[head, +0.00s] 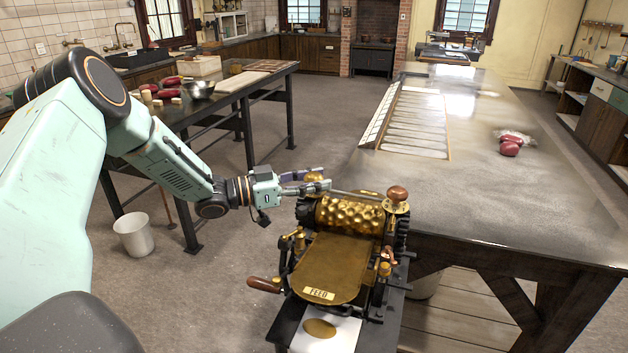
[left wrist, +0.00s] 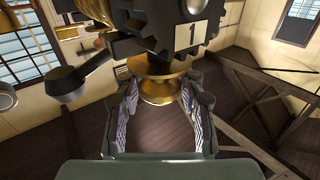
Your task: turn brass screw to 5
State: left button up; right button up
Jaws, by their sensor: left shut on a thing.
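The drop roller machine stands at centre with a dimpled brass roller (head: 350,214) and a brass feed plate (head: 335,262) marked FEED. My left gripper (head: 318,184) reaches from the left to its far left top corner. It is shut on the brass screw (head: 313,176), which is mostly hidden by the fingers in the head view. In the left wrist view the screw's brass head (left wrist: 160,88) sits between the two fingers of my left gripper (left wrist: 160,100). My right gripper is not in view.
A wooden-handled knob (head: 397,193) rises at the machine's right, and a crank handle (head: 264,285) sticks out front left. A large metal-topped table (head: 480,190) stands close on the right. A white bucket (head: 134,235) is on the floor at left.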

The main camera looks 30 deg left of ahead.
aim_at(314, 174)
pick_arm(q)
jog(key=shift+s+d+f+n+t+y+p, duration=0.1)
jog(key=shift+n+t+y+p, duration=0.5)
jog(key=shift+n+t+y, duration=0.55)
jog(key=shift+f+n+t+y+b, duration=0.1)
jog(key=shift+n+t+y+b, duration=0.2)
jog(key=shift+n+y, duration=0.8)
jog(key=shift+f+n+t+y+b, duration=0.1)
jog(key=shift+n+t+y, duration=0.3)
jog(key=shift+y, duration=1.15)
jog(key=shift+n+y, duration=0.3)
jog(key=shift+n, duration=0.05)
jog(key=o, duration=1.2)
jog(key=shift+r, duration=0.2)
jog(key=shift+c, duration=0.2)
jog(key=shift+r, duration=5.05)
